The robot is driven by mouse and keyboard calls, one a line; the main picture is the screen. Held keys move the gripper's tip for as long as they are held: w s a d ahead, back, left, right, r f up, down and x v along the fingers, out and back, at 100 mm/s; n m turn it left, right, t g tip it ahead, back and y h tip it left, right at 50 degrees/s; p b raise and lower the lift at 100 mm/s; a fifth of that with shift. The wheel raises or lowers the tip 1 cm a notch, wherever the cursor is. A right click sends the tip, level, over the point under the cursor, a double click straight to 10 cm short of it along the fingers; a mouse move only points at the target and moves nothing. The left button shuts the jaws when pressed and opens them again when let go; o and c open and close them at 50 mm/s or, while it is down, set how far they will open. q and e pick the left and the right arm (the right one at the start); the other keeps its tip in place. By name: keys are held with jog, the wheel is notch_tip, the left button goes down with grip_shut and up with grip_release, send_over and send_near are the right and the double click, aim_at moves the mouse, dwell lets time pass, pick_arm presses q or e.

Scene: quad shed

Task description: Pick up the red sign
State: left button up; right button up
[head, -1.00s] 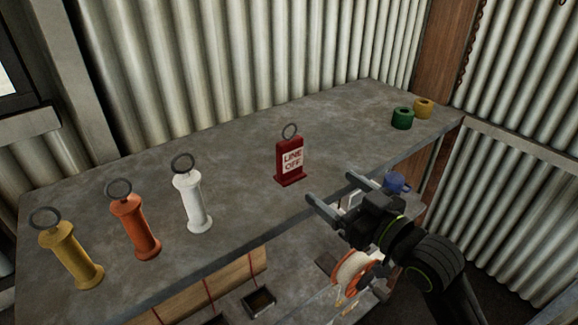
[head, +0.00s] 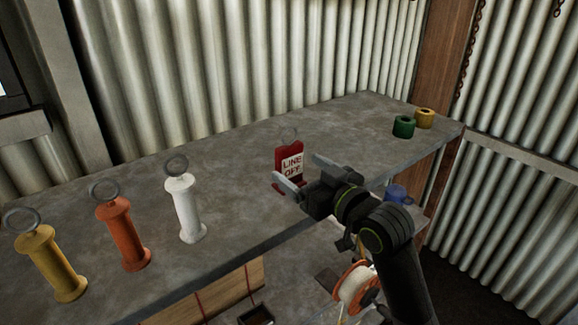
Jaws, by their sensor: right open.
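The red sign (head: 289,161) stands upright on the grey bench top (head: 240,160), with a white label reading "LINE OFF" and a ring on top. My right gripper (head: 302,172) is open, with its two fingers pointing toward the sign. It is in front of the sign and hides part of its base. I cannot tell whether the fingers touch the sign or stand just short of it. My left gripper is not in view.
A white post (head: 184,208), an orange post (head: 122,235) and a yellow post (head: 50,263), each with a ring, stand at the left. A green roll (head: 404,127) and a yellow roll (head: 425,118) sit far right. An orange-and-white reel (head: 357,287) is below the bench top.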

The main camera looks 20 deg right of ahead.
aim_at(292, 163)
jog(key=p+x, duration=0.2)
jog(key=x, duration=0.2)
jog(key=shift+w, duration=0.25)
jog(key=shift+w+a, duration=0.1)
jog(key=shift+w, duration=0.25)
jog(key=c, duration=1.1)
